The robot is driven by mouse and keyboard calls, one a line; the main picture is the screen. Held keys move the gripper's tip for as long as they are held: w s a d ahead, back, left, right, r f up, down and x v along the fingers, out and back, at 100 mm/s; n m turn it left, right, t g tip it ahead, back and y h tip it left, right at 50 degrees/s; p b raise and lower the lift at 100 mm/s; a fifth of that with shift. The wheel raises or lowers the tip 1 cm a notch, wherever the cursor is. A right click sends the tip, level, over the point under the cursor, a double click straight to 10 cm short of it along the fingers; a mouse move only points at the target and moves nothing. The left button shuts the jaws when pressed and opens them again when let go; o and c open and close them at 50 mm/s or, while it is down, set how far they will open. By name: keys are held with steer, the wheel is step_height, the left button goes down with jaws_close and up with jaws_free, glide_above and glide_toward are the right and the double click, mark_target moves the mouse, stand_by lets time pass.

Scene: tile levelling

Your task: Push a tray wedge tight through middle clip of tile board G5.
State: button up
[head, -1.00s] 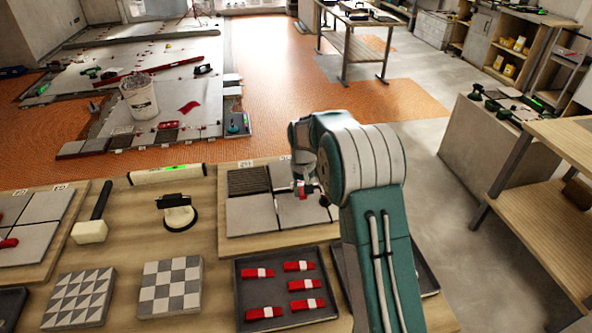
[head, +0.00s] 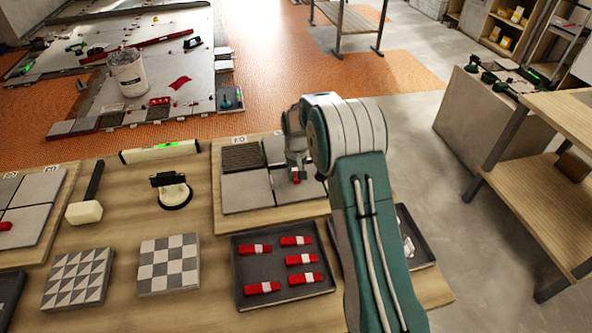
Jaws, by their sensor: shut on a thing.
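My gripper (head: 296,166) is over the tile board (head: 228,203) at the back middle of the bench, partly hidden by my arm. It is shut on a red wedge (head: 296,178), of which only a small part shows, at the seam area between the grey tiles. The clip under it is hidden, so I cannot tell how deep the wedge sits. The board's small label (head: 240,139) is too small to read surely. A dark tray (head: 264,269) in front of the board holds several red wedges with white bands (head: 297,241).
A second dark tray (head: 424,256) is partly behind my arm. A suction lifter (head: 173,191), white mallet (head: 84,212), level (head: 160,152) and patterned tiles (head: 169,263) lie left. Another tile board (head: 62,195) is at the far left.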

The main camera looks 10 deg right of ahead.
mark_target(294, 169)
steer(key=shift+f, duration=0.15)
steer(key=shift+w, duration=0.15)
steer(key=shift+w, duration=0.35)
steer(key=shift+w, duration=1.35)
stand_by(1.2)
steer(key=o, duration=0.9)
steer(key=shift+c, duration=0.2)
